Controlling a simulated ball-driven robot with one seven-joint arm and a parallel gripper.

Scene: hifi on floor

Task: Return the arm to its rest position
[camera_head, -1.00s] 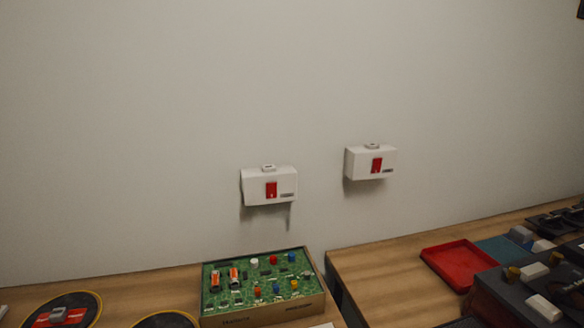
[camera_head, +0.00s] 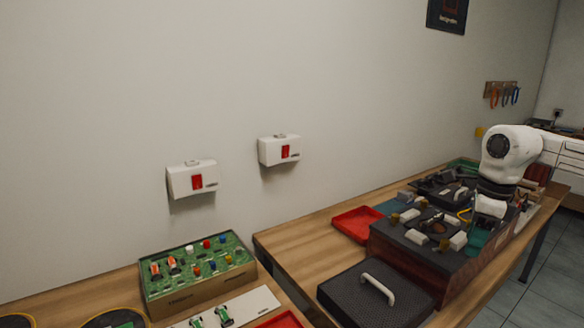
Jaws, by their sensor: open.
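My gripper (camera_head: 484,222) shows small at the right of the head view, at the end of my white arm, which comes in from the right edge. It points down in front of the dark workbench fixture and looks empty. The fingertips are too small to make out clearly, and whether they touch anything under them cannot be told.
A dark fixture (camera_head: 400,262) with pale blocks stands on the right table. A red tray (camera_head: 352,226) and a black case with a white handle (camera_head: 372,303) are near it. A green circuit board box (camera_head: 196,292) is on the left table. Two white boxes hang on the wall.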

